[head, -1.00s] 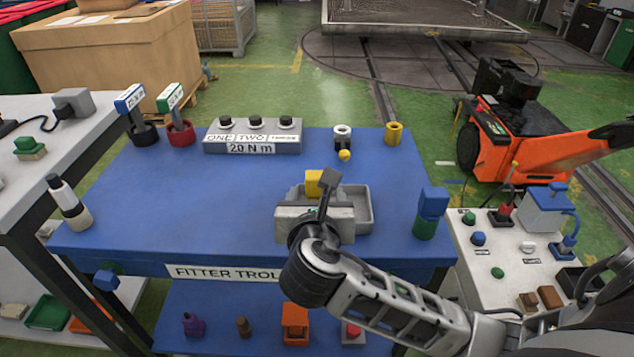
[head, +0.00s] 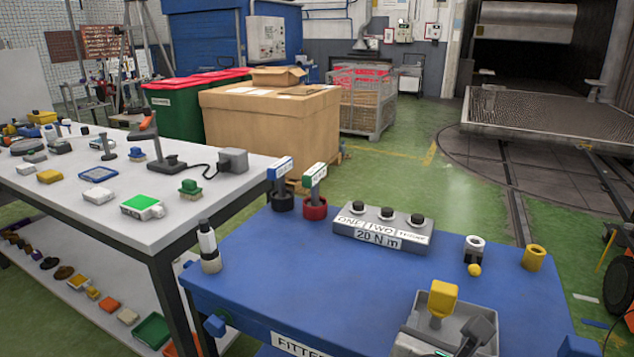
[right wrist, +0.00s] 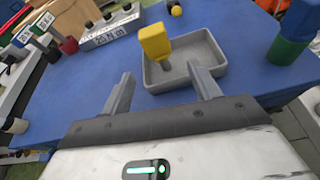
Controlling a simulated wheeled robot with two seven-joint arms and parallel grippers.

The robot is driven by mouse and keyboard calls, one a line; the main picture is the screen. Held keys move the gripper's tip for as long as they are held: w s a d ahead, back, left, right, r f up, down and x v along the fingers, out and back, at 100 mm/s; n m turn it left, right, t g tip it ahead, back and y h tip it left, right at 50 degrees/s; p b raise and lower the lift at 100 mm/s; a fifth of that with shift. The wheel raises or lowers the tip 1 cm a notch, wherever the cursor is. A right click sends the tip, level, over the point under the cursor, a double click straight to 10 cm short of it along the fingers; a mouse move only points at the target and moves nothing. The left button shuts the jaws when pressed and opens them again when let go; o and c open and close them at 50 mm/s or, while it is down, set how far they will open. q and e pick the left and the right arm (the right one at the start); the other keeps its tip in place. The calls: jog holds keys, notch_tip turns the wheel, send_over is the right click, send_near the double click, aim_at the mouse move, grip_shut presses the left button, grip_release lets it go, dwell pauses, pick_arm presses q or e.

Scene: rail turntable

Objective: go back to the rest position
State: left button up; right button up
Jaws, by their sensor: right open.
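My right gripper (head: 452,338) is at the bottom right of the head view, by the grey tray (head: 478,308) on the blue trolley top. In the right wrist view my right gripper (right wrist: 164,84) is open, its two fingers apart with nothing held between them. A yellow-headed tool (right wrist: 156,40) stands in the grey tray (right wrist: 214,62) just beyond the fingers, and the fingertips reach the tray's near side. The same yellow head (head: 442,297) shows above my gripper in the head view. My left gripper is not in view.
A blue-and-green piece (right wrist: 292,34) stands right of the tray. A white table (head: 75,215) with many small items stands left.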

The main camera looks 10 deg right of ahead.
jog(key=s+a+f+m+g+y, duration=0.1)
jog(key=s+f+m+g+y, duration=0.3)
jog(key=s+f+m, duration=0.65)
jog(key=s+f+m+g+y, duration=0.35)
jog(key=s+m, duration=0.35)
jog(key=m, duration=0.9)
jog(key=w+a+f+t+y, duration=0.3)
jog(key=w+a+f+t, duration=0.2)
jog(key=w+a+t, duration=0.1)
jog(key=shift+w+f+n, duration=0.35)
jog(key=shift+w, duration=0.15)
jog(key=shift+c, duration=0.3)
